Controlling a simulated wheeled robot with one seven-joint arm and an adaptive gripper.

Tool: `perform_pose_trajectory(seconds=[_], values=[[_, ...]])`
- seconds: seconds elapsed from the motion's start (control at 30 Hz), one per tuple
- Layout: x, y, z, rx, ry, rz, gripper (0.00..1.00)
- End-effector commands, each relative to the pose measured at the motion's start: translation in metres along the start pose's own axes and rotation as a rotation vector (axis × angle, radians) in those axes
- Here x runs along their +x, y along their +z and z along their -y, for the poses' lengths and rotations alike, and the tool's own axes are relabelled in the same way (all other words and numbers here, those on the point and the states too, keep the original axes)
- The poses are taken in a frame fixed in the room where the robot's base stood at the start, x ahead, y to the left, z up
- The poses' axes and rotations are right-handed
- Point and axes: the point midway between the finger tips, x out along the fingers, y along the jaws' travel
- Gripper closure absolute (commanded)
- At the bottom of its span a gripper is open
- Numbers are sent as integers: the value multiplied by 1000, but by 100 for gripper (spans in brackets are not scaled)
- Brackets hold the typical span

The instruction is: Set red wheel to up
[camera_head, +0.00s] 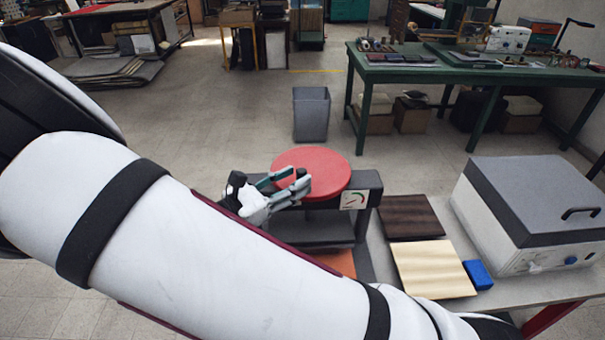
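The red wheel (325,164) is a flat round red disc on a dark stand in the middle of the camera_head view. A small white label (354,200) with a red and green arc is on the stand's front, right of centre. My gripper (298,179) is at the wheel's lower left part, with its two grey-green fingers apart and overlapping the disc in the picture. I cannot tell whether the fingers touch the disc. Nothing shows between them. A dark knob-like shape (236,180) is beside the gripper's white body; I cannot tell what it belongs to.
Right of the stand are a dark wood board (408,217), a pale board (432,270), a blue block (478,274) and a grey-lidded white box (535,210) on a bench. A grey bin (311,115) and a green table (480,75) stand behind. My white arm crosses the lower left.

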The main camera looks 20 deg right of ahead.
Motion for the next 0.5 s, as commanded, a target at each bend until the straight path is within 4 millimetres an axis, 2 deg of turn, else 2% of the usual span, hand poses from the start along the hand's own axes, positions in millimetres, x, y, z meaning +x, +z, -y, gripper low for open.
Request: perform_pose_trajectory(seconds=[0.2,0.5], values=[[24,0,0,0,-1,0,61],[30,0,0,1,1,-1,61]])
